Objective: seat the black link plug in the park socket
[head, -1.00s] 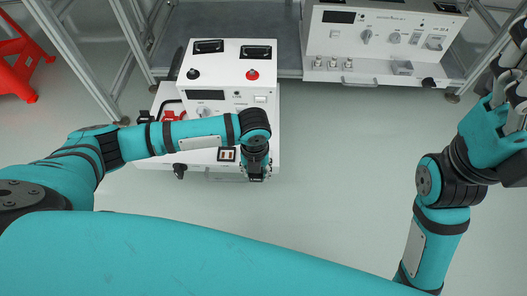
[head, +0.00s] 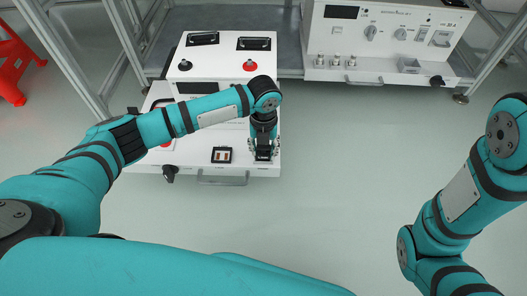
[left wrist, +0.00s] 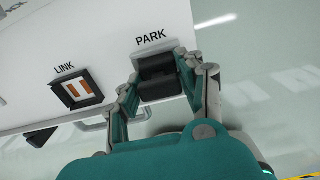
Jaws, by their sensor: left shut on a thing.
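My left gripper (head: 263,152) points down at the front right part of the white machine's lower panel. In the left wrist view its fingers (left wrist: 162,88) are shut on the black link plug (left wrist: 157,72), one on each side. The plug is right below the printed word PARK, at the park socket, which it and the fingers hide. I cannot tell how deep the plug sits. The link socket (left wrist: 82,90) is to the left, a black frame with orange contacts and no plug in it. It also shows in the head view (head: 221,155). My right gripper is out of view.
The white machine (head: 262,60) has a black knob and a red knob on top. A front handle (head: 222,181) runs below the sockets. A second white unit (head: 385,45) stands at the back right. The floor to the right is clear.

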